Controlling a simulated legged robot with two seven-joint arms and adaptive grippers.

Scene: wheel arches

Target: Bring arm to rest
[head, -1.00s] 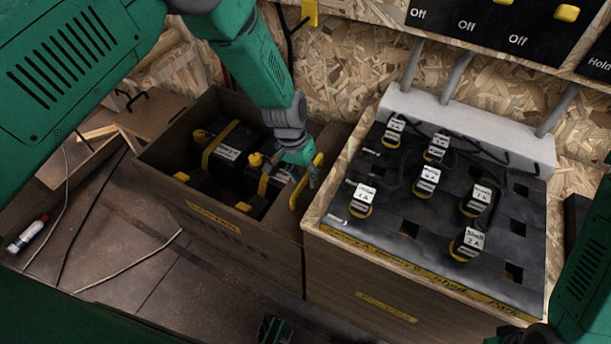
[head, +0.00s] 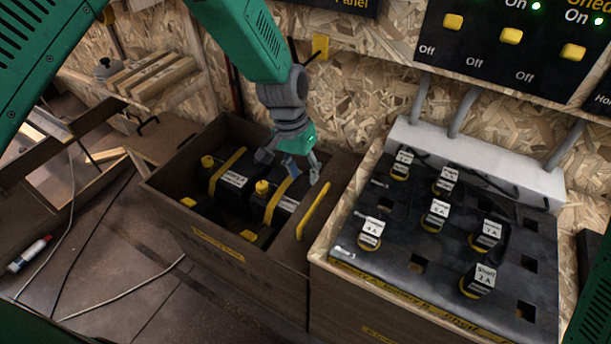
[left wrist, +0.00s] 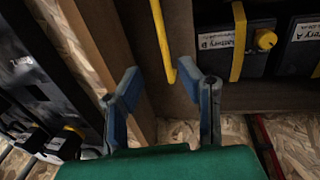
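My left gripper (head: 290,172) hangs above the right end of the open battery crate, close to the crate's yellow handle (head: 313,211). In the left wrist view its two blue-grey fingers (left wrist: 168,88) are spread apart with nothing between them, and the yellow handle (left wrist: 163,40) runs beyond them. The fingers appear apart from the handle. My right gripper cannot be made out in the head view.
The wooden crate (head: 215,238) holds several black batteries with yellow straps. To its right stands a black-topped fuse box (head: 400,250) with labelled plugs. A switch panel (head: 490,50) is on the back wall. Cables and a small bottle (head: 30,254) lie on the floor at left.

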